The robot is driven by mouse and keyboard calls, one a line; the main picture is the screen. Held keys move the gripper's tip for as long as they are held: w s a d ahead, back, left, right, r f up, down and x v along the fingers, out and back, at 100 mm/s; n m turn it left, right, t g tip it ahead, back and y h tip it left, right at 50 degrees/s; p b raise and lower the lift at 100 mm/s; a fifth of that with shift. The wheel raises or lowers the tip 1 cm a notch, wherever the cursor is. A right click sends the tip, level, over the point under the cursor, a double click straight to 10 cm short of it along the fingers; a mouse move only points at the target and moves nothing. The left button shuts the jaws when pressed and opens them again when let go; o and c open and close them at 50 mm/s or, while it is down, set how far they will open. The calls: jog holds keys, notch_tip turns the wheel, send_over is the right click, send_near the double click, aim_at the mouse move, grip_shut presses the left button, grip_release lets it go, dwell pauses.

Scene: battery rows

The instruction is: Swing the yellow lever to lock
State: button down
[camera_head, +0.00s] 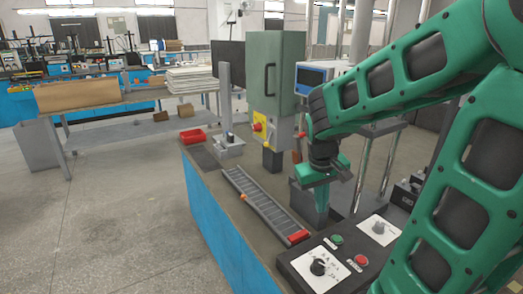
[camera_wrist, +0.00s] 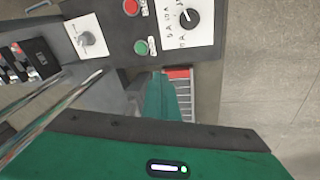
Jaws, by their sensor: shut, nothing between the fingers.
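I cannot make out a yellow lever for certain. The clearest yellow part is a yellow plate with a red knob (camera_head: 258,127) on the front of the green-grey cabinet (camera_head: 278,75) in the head view. My gripper (camera_head: 314,179) is right of and nearer than that plate, apart from it, over the grey block at the middle of the bench. It is shut and empty. In the wrist view, the green hand fills the bottom and a green part of my gripper (camera_wrist: 160,97) points toward the control panel. The fingertips are not clear.
A ridged conveyor strip (camera_head: 262,203) with a red end block runs along the bench. A black control panel (camera_head: 325,242) with dials and green and red buttons is at the near end. A red tray (camera_head: 192,136) sits at the far left corner. Metal posts stand right of my gripper.

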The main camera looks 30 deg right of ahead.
aim_at(265, 146)
jog(key=w+f+n+t+h, duration=0.3)
jog(key=w+n+h, duration=0.35)
jog(key=w, duration=1.85)
jog(key=w+a+r+n+t+h, duration=0.1)
jog(key=w+a+n+t+h, duration=0.1)
jog(key=w, duration=0.3)
jog(key=w+a+r+n+t+h, duration=0.1)
jog(key=w+a+n+t, duration=0.1)
jog(key=w+n, duration=0.3)
jog(key=shift+w+a+r+t+h, duration=0.35)
jog(key=shift+w+t, duration=0.15)
jog(key=shift+w, duration=0.3)
jog(key=shift+d+f, duration=0.1)
jog(key=shift+d, duration=0.05)
jog(key=x, duration=1.3)
jog(key=shift+w+d+f, duration=0.1)
jog(key=shift+w+d, duration=0.15)
jog(key=shift+w, duration=0.1)
